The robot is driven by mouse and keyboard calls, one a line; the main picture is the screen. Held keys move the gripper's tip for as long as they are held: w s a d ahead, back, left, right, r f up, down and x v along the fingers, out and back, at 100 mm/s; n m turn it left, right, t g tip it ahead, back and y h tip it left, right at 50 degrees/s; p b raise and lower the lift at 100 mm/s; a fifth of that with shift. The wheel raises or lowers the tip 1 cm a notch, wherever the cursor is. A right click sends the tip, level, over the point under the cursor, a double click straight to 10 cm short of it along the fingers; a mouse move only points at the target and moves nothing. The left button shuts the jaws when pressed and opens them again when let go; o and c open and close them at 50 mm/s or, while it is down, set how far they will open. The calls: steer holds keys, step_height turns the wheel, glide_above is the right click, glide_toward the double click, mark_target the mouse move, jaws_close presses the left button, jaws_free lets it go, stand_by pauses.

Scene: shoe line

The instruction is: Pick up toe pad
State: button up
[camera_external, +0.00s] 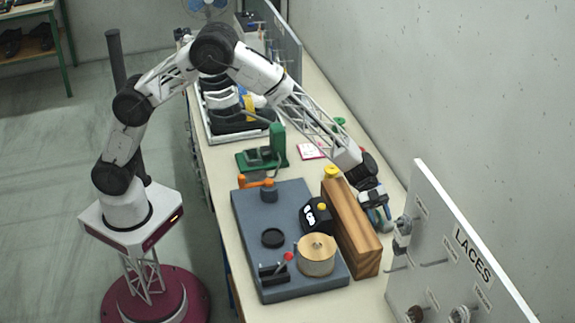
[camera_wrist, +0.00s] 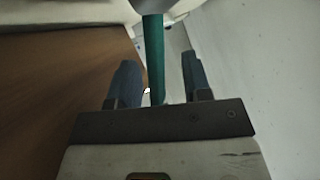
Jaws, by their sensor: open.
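I cannot tell for sure which thing is the toe pad. My gripper (camera_external: 378,214) points down behind the brown wooden block, on the wall side of the bench. In the wrist view its two blue-grey fingers (camera_wrist: 160,82) are apart. A teal upright bar (camera_wrist: 154,55) shows between and beyond them, with a grey rounded part at its top; this may be the toe pad's handle. A clear gap shows between the bar and the right finger. The bar's lower end is hidden by my gripper's plate. No contact shows.
The wooden block (camera_external: 350,228) stands close along my gripper's left; its face (camera_wrist: 60,90) fills the wrist view's left. A grey board (camera_external: 250,218) carries a wooden-topped cylinder (camera_external: 317,253) and a black-and-yellow device (camera_external: 318,215). The white LACES panel (camera_external: 450,255) stands in front right.

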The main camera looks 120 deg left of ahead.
jaws_close()
stand_by(0.3)
steer(key=shift+s+f, duration=0.1)
steer(key=shift+f, duration=0.05)
stand_by(0.3)
step_height(320, 180, up, 10)
steer(key=shift+r, duration=0.15)
stand_by(0.4)
stand_by(1.3)
